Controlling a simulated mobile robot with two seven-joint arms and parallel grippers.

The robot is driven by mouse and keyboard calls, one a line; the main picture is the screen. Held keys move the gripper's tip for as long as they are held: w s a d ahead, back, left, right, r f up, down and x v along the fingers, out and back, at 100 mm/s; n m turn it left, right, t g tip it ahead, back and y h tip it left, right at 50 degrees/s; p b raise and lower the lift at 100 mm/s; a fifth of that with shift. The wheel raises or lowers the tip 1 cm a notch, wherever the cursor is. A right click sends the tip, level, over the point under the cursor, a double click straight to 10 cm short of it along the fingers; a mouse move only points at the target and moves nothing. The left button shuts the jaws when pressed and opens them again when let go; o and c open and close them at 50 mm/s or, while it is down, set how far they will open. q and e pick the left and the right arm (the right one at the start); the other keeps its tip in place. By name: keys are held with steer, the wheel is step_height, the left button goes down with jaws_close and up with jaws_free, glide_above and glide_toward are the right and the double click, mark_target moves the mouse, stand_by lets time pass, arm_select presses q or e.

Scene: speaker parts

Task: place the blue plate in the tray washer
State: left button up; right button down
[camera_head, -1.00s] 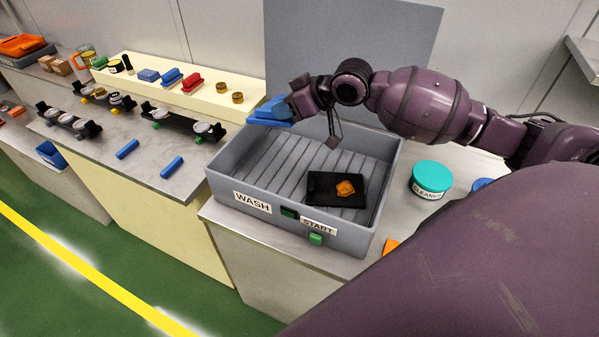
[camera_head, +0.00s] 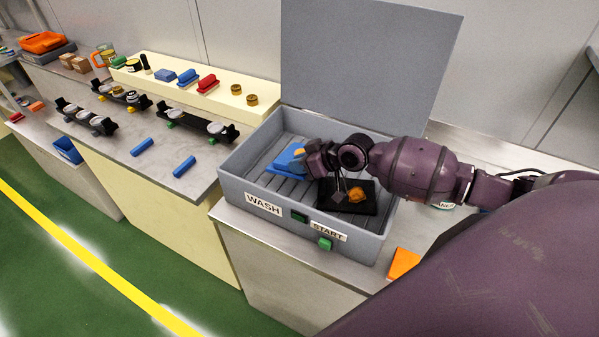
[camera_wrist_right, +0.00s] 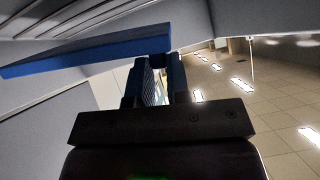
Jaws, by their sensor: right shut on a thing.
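The blue plate (camera_head: 287,162) is inside the grey tray washer (camera_head: 236,182), near its back left part. My right gripper (camera_head: 307,158) is shut on it. In the right wrist view the blue plate (camera_wrist_right: 90,50) stretches to the left from the fingers of my right gripper (camera_wrist_right: 158,75). I cannot tell whether the plate touches the washer floor. A black plate (camera_head: 352,207) with an orange piece (camera_head: 357,194) lies in the washer at the right, partly behind my wrist. The washer lid (camera_head: 370,60) stands open. My left gripper is not in view.
A cleaner tub (camera_head: 440,205) is mostly hidden behind my arm. Blue bars (camera_head: 184,166), black racks (camera_head: 195,124) and a cream shelf (camera_head: 215,100) with coloured parts are at the left. An orange piece (camera_head: 403,263) lies at the front right.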

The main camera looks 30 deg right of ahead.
steer(key=shift+f, duration=1.6)
steer(key=shift+f, duration=0.1)
steer(key=c, duration=1.1)
jaws_free()
steer(key=v, duration=1.2)
